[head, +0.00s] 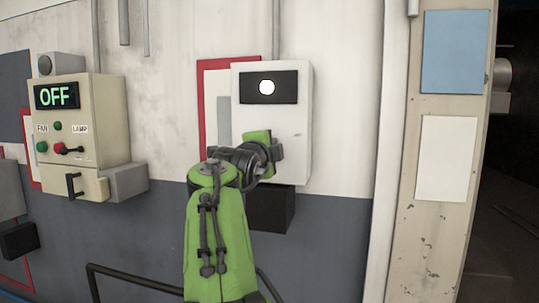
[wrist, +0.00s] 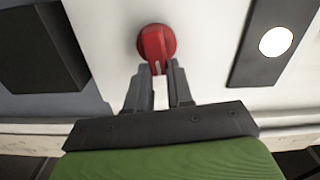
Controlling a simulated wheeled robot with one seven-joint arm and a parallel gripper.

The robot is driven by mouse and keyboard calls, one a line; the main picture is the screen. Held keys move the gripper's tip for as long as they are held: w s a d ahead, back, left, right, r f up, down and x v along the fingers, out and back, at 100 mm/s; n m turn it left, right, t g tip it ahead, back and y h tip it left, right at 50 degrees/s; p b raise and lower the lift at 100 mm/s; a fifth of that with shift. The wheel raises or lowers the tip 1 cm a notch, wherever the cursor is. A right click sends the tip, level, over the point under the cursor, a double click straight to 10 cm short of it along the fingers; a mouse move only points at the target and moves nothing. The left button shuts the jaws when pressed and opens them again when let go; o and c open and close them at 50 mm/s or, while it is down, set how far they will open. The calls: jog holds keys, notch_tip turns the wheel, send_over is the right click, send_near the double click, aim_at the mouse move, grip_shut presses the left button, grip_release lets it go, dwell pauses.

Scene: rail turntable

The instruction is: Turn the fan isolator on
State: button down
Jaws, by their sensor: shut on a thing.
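The isolator is a white wall box (head: 300,115) with a dark panel and a lit white lamp (head: 267,87). Its red rotary knob (wrist: 156,40) shows in the wrist view, with its handle and pale mark pointing down in that picture. My gripper (wrist: 159,72) is shut on the handle, one finger on each side. In the head view my gripper (head: 275,150) is in front of the box's lower part and hides the knob. The lamp also shows in the wrist view (wrist: 275,41).
A beige control box (head: 110,115) at left has a lit "OFF" display (head: 57,96), FAN and LAMP labels, buttons and a small black handle (head: 73,185). A black box (head: 271,210) is below the white one. A dark rail (head: 130,278) runs low at left.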

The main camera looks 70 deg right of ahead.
jog(key=shift+f+m+b, duration=0.2)
jog(key=shift+m+b, duration=0.1)
jog(key=shift+m, duration=0.4)
jog(key=c, duration=1)
grip_release()
jog(key=shift+a, duration=0.1)
jog(key=s+a+b, duration=0.2)
jog(key=a, duration=1.3)
jog(key=shift+s+a, duration=0.2)
